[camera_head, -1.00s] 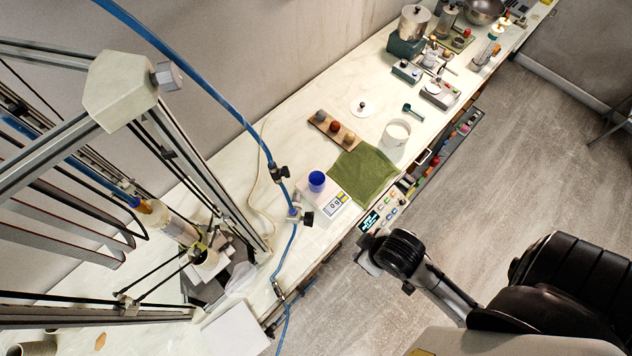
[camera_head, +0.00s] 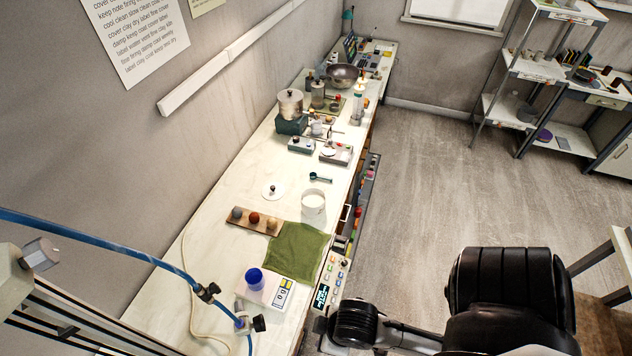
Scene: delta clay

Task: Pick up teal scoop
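The teal scoop (camera_head: 320,178) lies on the white counter in the head view. Its round bowl is at the left and its short handle points right. It is behind a white tub (camera_head: 313,202) and clear of it. My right arm shows at the bottom right, at the counter's front edge and well away from the scoop. I make out no gripper fingers on it. My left gripper is not in view.
A green cloth (camera_head: 297,252), a scale (camera_head: 272,291) with a blue cup (camera_head: 254,279) and a wooden board (camera_head: 240,225) with three balls stand nearer. A blue hose (camera_head: 120,252) crosses the lower left.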

